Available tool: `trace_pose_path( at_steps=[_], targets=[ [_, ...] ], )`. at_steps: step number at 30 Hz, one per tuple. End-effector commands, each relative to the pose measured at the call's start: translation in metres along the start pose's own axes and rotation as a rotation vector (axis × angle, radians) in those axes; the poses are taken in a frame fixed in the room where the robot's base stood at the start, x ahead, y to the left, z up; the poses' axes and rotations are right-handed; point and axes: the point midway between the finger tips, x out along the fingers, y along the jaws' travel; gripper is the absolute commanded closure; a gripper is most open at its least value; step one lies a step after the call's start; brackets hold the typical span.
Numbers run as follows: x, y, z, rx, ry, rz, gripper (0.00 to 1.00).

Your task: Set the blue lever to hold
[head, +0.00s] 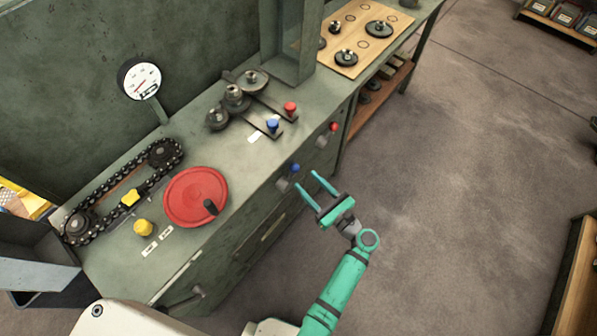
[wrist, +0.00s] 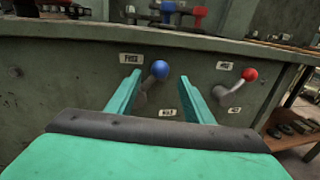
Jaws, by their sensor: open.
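The blue lever (wrist: 160,70) is on the green cabinet's front face, its round blue knob up and to the right of its grey pivot. A small label (wrist: 131,59), blurred but perhaps FREE, is above left of it. Another label (wrist: 167,112), which looks like HOLD, is below right. The blue knob also shows in the head view (head: 295,167). My gripper (head: 306,179) is open and empty, its teal fingers pointing at the cabinet front. In the wrist view the knob appears between the fingertips (wrist: 159,79), but I see no contact.
A red lever (wrist: 250,74) with its own labels is to the right on the same face. The bench top (head: 240,150) overhangs above, carrying a red hand wheel (head: 195,196) and further blue (head: 272,125) and red (head: 290,108) knobs. The floor (head: 440,190) to the right is clear.

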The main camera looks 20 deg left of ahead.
Motion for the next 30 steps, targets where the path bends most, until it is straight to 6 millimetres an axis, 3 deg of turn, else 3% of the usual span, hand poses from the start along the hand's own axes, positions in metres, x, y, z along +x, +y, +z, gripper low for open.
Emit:
trace_pose_path(
  at_steps=[3,9,23,29,30],
  targets=[
    [0.022,0.0,0.0,-0.001,0.0,0.002,0.53],
    [0.049,0.0,0.0,-0.001,0.0,0.001,0.53],
    [0.06,0.0,0.0,-0.001,0.001,-0.002,0.53],
    [0.059,0.0,0.0,-0.001,0.001,-0.002,0.98],
    [0.059,0.0,0.0,-0.001,0.001,-0.002,1.0]
  ],
)
